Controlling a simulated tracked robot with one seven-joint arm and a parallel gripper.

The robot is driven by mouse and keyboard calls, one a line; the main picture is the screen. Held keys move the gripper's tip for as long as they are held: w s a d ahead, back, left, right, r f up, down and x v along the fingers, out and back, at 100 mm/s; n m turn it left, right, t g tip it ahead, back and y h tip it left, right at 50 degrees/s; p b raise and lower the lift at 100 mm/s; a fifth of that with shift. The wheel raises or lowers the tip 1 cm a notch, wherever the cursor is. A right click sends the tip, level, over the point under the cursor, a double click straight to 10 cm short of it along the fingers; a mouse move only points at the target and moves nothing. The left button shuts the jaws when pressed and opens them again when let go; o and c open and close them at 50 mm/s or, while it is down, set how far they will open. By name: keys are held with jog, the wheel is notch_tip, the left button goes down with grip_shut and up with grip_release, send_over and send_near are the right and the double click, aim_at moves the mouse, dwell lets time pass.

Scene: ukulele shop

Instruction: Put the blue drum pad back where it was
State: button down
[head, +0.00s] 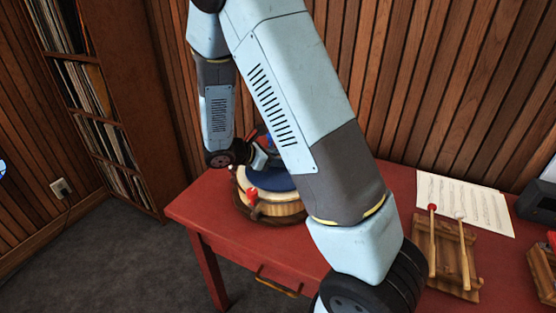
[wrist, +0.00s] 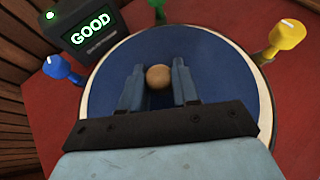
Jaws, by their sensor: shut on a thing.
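The blue drum pad (wrist: 108,75) is a round dark blue disc with a tan knob (wrist: 158,77) at its middle. In the wrist view it fills the inside of the drum's pale rim. In the head view the pad (head: 285,183) lies level on top of the wooden drum (head: 280,208), partly behind my arm. My gripper (wrist: 158,68) has a finger on each side of the knob and is shut on it. In the head view the gripper is mostly hidden by my arm. I cannot tell whether the pad is fully seated.
A blue peg (wrist: 62,68), a yellow peg (wrist: 284,38) and a red peg (head: 253,195) stand around the drum. A dark box (wrist: 88,37) beside it reads GOOD with a green light. Mallets on a wooden frame (head: 455,265) and sheet music (head: 480,205) lie right on the red table (head: 225,215).

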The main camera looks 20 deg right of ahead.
jog(key=shift+f, duration=0.1)
jog(key=c, duration=0.8)
grip_release()
jog(key=v, duration=1.1)
jog(key=shift+a, duration=0.1)
jog(key=shift+s+d+r+m+t+y, duration=0.55)
jog(key=shift+s+d+r+m+y, duration=1.3)
jog(key=shift+s+r+m, duration=1.75)
jog(key=shift+s+d+r+m+t+y, duration=0.5)
jog(key=shift+s+d+r+m+y, duration=1.3)
jog(key=shift+s+r+m, duration=1.7)
jog(key=shift+s+d+r+m+t+y, duration=0.55)
jog(key=shift+s+d+r+m+y, duration=0.7)
jog(key=shift+s+r+m+y, duration=1.75)
